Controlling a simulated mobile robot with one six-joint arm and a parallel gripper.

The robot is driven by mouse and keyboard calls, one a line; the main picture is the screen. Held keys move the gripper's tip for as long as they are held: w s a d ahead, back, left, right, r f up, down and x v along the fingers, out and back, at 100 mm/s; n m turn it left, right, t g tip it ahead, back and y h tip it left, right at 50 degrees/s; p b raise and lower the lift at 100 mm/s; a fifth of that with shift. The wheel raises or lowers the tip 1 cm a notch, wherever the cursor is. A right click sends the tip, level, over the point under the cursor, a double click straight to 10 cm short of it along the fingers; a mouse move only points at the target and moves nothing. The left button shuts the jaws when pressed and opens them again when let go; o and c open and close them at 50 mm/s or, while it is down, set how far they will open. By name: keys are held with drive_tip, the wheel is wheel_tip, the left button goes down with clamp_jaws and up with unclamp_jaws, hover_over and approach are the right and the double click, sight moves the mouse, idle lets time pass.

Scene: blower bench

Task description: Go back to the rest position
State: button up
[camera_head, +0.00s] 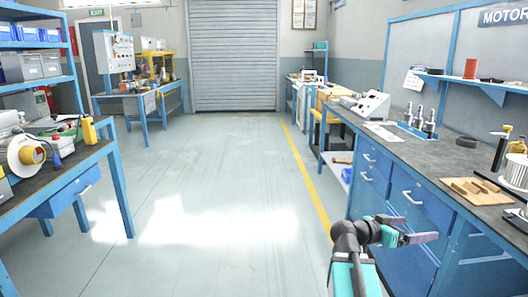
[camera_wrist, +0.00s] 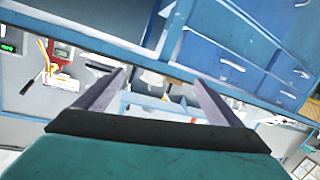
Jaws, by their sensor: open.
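My gripper (camera_head: 424,239) shows at the lower right of the head view, on my teal and dark arm, in front of the blue drawers of the right bench. In the wrist view my gripper (camera_wrist: 160,92) has its two grey fingers apart, with nothing between them. It touches nothing that I can see. The wrist view is tilted and shows blue drawers (camera_wrist: 235,62) at the upper right.
The right workbench (camera_head: 458,163) carries a wooden block (camera_head: 474,190), metal fittings and a grey instrument (camera_head: 372,105). The floor (camera_head: 200,180) between the benches is clear.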

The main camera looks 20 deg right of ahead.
drive_tip(key=w+a+f+n+y+p, duration=0.1)
drive_tip(key=a+f+n+y+p, duration=0.55)
drive_tip(key=a+f+p, duration=1.05)
drive_tip(key=s+a+f+n+g+y+p, duration=0.1)
drive_tip(key=s+a+f+n+y, duration=0.2)
drive_tip(key=s+a+f, duration=0.4)
drive_tip(key=s+a+f+n+g+y+p, duration=0.1)
drive_tip(key=s+a+f+n+g+y, duration=0.1)
drive_tip(key=s+a+f, duration=0.5)
drive_tip(key=s+a+f+n+g+y+p, duration=0.1)
drive_tip(key=s+a+f+n+y, duration=0.3)
drive_tip(key=a, duration=1.1)
drive_tip(key=s+f+y, duration=0.1)
drive_tip(key=s+f, duration=0.2)
drive_tip(key=s, duration=0.1)
drive_tip(key=shift+a+f+g+p, duration=0.15)
drive_tip(key=shift+f+g+p, duration=0.2)
drive_tip(key=shift+g, duration=0.05)
